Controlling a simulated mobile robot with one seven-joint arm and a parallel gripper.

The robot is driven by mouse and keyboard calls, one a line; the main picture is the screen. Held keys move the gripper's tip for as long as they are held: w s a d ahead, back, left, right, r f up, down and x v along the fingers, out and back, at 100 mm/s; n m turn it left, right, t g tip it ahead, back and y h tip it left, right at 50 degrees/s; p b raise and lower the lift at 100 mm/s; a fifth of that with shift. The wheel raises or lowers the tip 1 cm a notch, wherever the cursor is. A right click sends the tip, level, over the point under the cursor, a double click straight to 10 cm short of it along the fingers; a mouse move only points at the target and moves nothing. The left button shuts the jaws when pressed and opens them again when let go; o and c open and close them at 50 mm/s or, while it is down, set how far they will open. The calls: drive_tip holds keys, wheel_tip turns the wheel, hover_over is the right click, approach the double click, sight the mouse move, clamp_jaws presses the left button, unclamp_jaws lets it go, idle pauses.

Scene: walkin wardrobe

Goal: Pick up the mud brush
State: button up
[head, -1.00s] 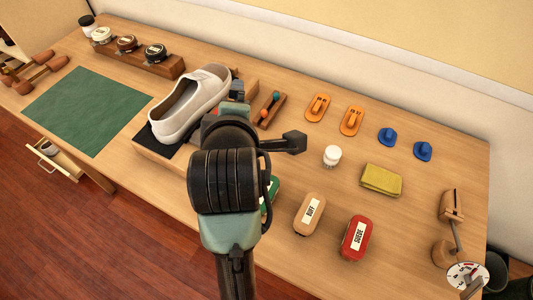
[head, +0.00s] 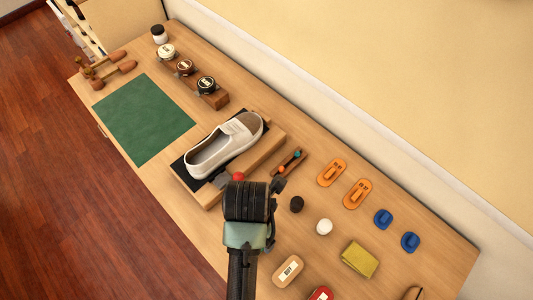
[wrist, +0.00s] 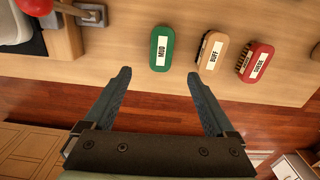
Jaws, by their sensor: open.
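The mud brush (wrist: 161,48) is green with a white label reading MUD. In the wrist view it lies on the wooden bench near its front edge, at top centre. My gripper (wrist: 159,74) is open and empty. Its two fingers point toward the bench, and the brush shows ahead of the gap between them, apart from both fingertips. In the head view my arm covers the mud brush and most of the gripper.
The tan buff brush (wrist: 209,50) and red suede brush (wrist: 256,62) lie to the right of the mud brush. A white shoe (head: 226,145) rests on a wooden stand (head: 261,158) behind. A yellow cloth (head: 359,259) and white jar (head: 324,227) lie to the right.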

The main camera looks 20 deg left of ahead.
wheel_tip(320, 180, down, 7)
drive_tip(key=shift+s+r, duration=0.1)
drive_tip(key=shift+s, duration=0.05)
drive_tip(key=shift+w+d+f, duration=0.1)
drive_tip(key=shift+w+f, duration=0.05)
drive_tip(key=shift+f, duration=1.15)
drive_tip(key=shift+w+d+f, duration=0.1)
drive_tip(key=shift+f, duration=1.15)
clamp_jaws()
drive_tip(key=shift+r, duration=5.05)
drive_tip(key=c, duration=0.7)
unclamp_jaws()
drive_tip(key=shift+c, duration=0.2)
clamp_jaws()
